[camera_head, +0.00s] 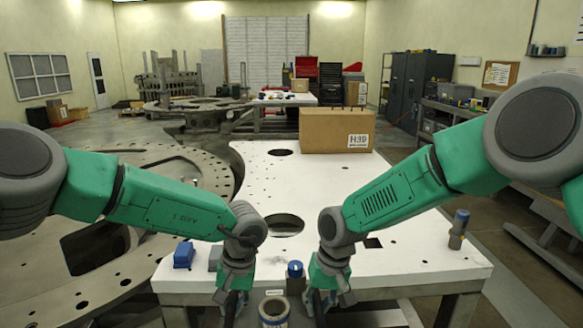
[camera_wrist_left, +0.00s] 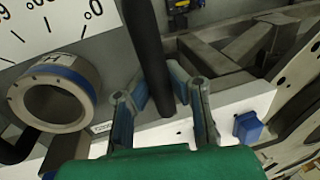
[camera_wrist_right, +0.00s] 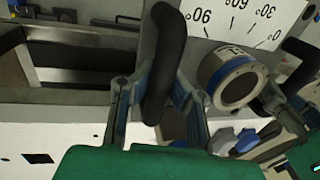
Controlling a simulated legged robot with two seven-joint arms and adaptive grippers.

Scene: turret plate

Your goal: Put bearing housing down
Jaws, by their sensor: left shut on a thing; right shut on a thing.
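The bearing housing (camera_head: 274,312) is a grey metal ring with a blue band, between my two grippers at the table's front edge. Its open bore shows in the left wrist view (camera_wrist_left: 55,100) and the right wrist view (camera_wrist_right: 235,82). Black handles flank the ring. My left gripper (camera_head: 232,300) is shut on one black handle (camera_wrist_left: 150,50). My right gripper (camera_head: 325,298) is shut on the other, curved handle (camera_wrist_right: 165,60). How the handles join the ring is partly hidden. I cannot tell whether the housing touches anything below.
The white-topped table (camera_head: 340,215) carries a cardboard box (camera_head: 337,130) at the back, a blue block (camera_head: 184,254), a blue-topped cylinder (camera_head: 295,270) and another (camera_head: 459,228) at the right. A white degree scale (camera_wrist_right: 240,20) lies beside the ring. A large drilled plate (camera_head: 60,270) stands left.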

